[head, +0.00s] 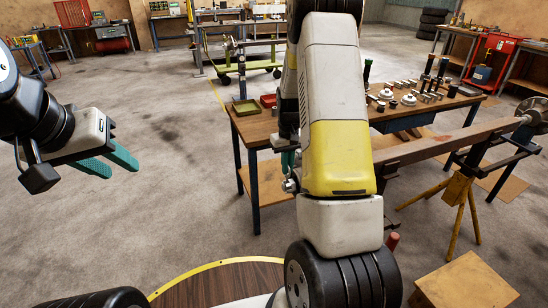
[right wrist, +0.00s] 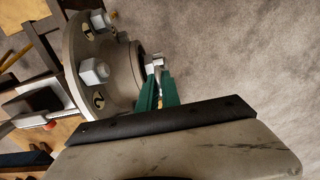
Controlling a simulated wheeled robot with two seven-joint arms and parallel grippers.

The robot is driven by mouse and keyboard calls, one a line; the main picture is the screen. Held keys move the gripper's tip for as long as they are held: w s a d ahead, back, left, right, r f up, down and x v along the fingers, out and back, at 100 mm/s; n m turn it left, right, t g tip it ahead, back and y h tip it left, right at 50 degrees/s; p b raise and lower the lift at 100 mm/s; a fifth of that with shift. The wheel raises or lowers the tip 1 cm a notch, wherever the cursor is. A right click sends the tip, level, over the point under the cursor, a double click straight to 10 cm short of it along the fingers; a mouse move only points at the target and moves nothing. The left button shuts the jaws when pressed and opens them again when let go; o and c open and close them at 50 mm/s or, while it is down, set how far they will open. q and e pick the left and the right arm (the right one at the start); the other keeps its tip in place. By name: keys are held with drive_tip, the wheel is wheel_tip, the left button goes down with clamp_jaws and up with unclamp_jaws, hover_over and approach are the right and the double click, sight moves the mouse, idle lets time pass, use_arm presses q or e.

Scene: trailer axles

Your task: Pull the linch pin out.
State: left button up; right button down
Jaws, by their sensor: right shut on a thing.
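In the right wrist view a grey wheel hub (right wrist: 121,84) with a flange, large pale nuts and painted numbers stands at the upper left. A small bright metal end piece (right wrist: 155,61) sticks out of its centre. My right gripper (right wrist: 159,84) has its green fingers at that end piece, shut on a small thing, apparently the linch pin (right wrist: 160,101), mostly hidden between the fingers. I cannot tell whether the pin is still in its hole. In the head view my right arm hides most of this. My left gripper (head: 122,167) is open and empty over bare floor.
A wooden workbench (head: 250,127) with trays and metal parts stands behind my right arm. The axle beam (head: 440,145) runs to the right over a yellow stand (head: 458,188). A wooden box (head: 465,283) stands at the front right. The floor at left is clear.

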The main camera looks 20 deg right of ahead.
drive_tip(key=shift+r, duration=1.4)
drive_tip(key=shift+r, duration=2.45)
